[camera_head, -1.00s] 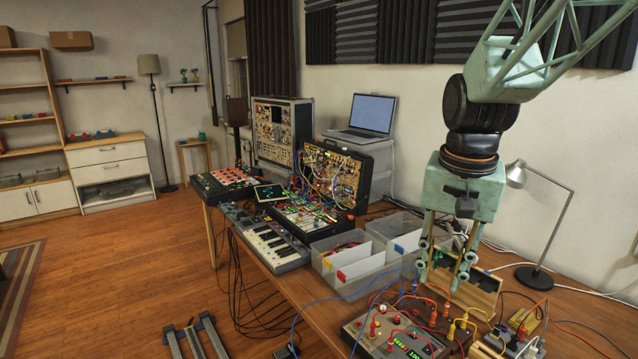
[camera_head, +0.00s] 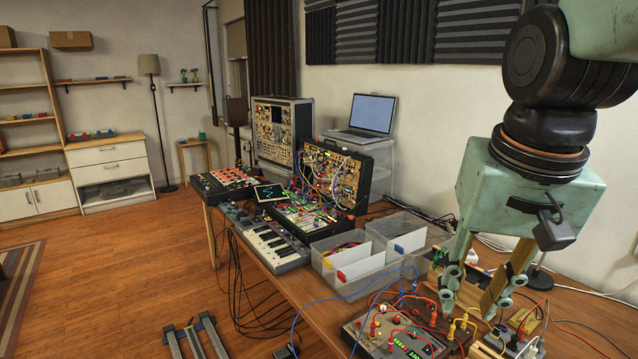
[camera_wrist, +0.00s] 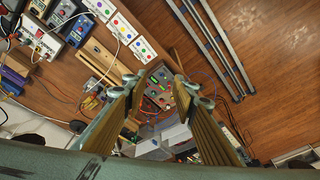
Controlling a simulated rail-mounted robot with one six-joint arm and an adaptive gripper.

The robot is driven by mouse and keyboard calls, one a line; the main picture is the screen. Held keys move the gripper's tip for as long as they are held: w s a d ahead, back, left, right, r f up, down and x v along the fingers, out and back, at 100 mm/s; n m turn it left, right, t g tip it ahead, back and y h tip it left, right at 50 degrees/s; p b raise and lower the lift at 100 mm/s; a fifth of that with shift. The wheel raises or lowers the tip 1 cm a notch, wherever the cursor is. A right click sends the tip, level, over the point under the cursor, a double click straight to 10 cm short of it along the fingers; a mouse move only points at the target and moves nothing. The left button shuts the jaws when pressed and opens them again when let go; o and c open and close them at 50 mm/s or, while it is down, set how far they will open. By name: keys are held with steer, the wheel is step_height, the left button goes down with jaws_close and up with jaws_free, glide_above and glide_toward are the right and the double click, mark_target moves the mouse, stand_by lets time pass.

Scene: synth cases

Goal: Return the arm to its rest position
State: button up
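My gripper (camera_head: 469,302) hangs at the right of the head view, pointing down over the cable-covered end of the workbench. Its two green-jointed fingers with wood-coloured pads stand apart, and nothing shows between them. In the wrist view the gripper (camera_wrist: 161,88) also has its fingers spread, with a small panel box with coloured knobs (camera_wrist: 158,92) beyond the gap. My arm comes in from the upper right of the head view and hides part of the wall and the desk lamp.
A grey patch box (camera_head: 398,335) with cables lies below and left of my gripper. Clear plastic bins (camera_head: 350,285), a keyboard (camera_head: 268,243), synth cases (camera_head: 335,178) and a laptop (camera_head: 372,113) stand further left. Floor rails (camera_head: 196,340) lie beside the bench. Open floor is at left.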

steer(key=s+a+n+t, duration=0.1)
steer(key=s+n, duration=0.1)
steer(key=s, duration=1.2)
steer(key=shift+r+n, duration=0.15)
steer(key=shift+n, duration=0.25)
steer(key=shift+a, duration=0.1)
stand_by(0.6)
